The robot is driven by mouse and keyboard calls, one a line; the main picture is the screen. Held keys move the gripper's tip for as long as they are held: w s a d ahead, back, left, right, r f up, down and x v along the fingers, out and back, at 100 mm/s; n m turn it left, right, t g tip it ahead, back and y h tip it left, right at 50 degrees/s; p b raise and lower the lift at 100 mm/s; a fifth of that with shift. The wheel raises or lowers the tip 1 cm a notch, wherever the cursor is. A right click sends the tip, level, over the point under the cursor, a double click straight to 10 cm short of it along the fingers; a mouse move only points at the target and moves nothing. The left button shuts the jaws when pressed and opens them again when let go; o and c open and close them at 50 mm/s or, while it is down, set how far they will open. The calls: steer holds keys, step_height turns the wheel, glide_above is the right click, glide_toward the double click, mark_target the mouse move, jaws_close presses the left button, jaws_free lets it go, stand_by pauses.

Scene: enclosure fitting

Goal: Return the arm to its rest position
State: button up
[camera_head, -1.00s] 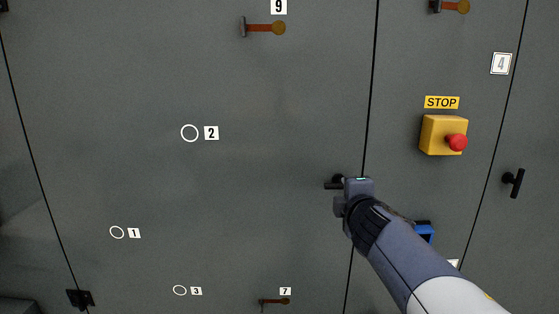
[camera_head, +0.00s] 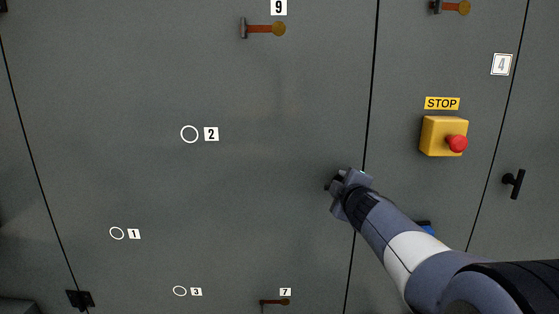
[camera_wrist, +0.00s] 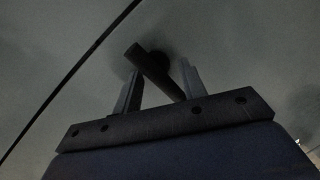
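My gripper (camera_head: 343,183) is in front of the grey enclosure door (camera_head: 250,200), near its right edge. In the wrist view my gripper (camera_wrist: 160,66) has its two fingers spread apart. A black door handle (camera_wrist: 148,66) shows in the gap between the fingers, slanting across the picture. It does not look clamped, but I cannot tell how far the fingers are from it. In the head view only the left end of this handle (camera_head: 327,187) shows beside my gripper; the rest is hidden. My arm reaches in from the lower right.
A yellow box with a red stop button (camera_head: 444,137) sits on the panel to the right of my gripper. A blue item (camera_head: 427,229) is partly hidden behind my arm. Another black handle (camera_head: 513,184) is farther right. A hammer (camera_head: 262,28) hangs at the top.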

steer(key=shift+m+y, duration=0.4)
steer(key=shift+m, duration=1)
steer(key=shift+d, duration=0.1)
